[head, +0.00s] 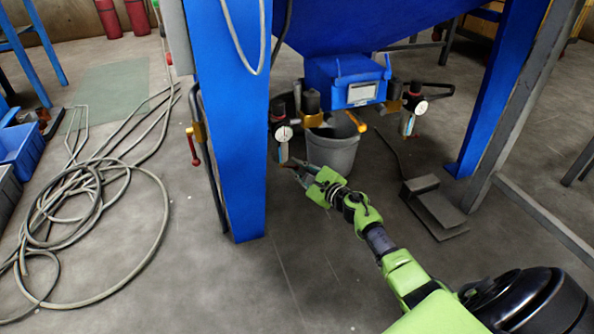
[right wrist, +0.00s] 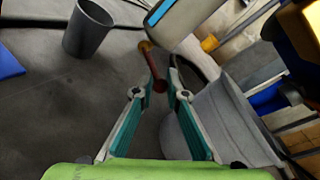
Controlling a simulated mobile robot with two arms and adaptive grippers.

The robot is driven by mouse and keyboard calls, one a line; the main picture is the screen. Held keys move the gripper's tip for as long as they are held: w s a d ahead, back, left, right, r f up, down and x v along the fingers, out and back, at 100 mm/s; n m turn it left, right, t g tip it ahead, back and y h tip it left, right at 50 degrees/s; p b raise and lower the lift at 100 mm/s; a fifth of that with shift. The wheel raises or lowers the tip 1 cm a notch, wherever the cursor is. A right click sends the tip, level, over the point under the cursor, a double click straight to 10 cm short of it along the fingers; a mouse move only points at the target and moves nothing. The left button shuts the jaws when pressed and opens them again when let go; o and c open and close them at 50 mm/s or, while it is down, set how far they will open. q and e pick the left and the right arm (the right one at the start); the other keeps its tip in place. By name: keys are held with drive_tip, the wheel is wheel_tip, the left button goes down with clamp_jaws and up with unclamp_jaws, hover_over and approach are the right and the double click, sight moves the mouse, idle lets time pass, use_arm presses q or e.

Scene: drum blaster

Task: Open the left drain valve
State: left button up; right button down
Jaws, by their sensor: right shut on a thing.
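The left drain valve assembly (head: 281,132), with a round white gauge, hangs under the blue machine beside a grey bucket (head: 335,145). My right gripper (head: 290,164) is just below this assembly, in front of the bucket. In the right wrist view, a dark red handle with rounded ends (right wrist: 152,62) reaches down between my fingertips (right wrist: 160,84). The right gripper is shut on this handle. The handle's joint to the valve is partly hidden by a pale body above it. My left gripper is out of view.
A blue leg (head: 232,130) stands close left of my right gripper, with a pipe and another red handle (head: 193,148) beside it. A similar valve with a gauge (head: 413,103) hangs to the right. Coiled hose (head: 95,200) covers the left floor.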

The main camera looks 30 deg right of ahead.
drive_tip(key=m, duration=0.1)
drive_tip(key=f+m+t, duration=0.1)
drive_tip(key=m, duration=0.1)
drive_tip(key=shift+w+a+f+y, duration=0.1)
drive_tip(key=shift+a+f+y, duration=0.1)
drive_tip(key=shift+a+y, duration=0.15)
drive_tip(key=shift+w+a+f+m+t+h, duration=0.1)
drive_tip(key=shift+a+f+m+t+h, duration=0.3)
drive_tip(key=shift+m, duration=1.35)
drive_tip(key=shift+w+a+f+m+t+h, duration=0.2)
drive_tip(key=shift+a+m+t, duration=0.4)
drive_tip(key=shift+m, duration=1.1)
drive_tip(key=shift+w+a+f+m+t+h, duration=0.1)
drive_tip(key=shift+a+f+m+t+h, duration=0.3)
drive_tip(key=shift+m, duration=1.35)
drive_tip(key=shift+a+r, duration=0.15)
drive_tip(key=c, duration=2)
unclamp_jaws()
drive_tip(key=shift+y, duration=0.25)
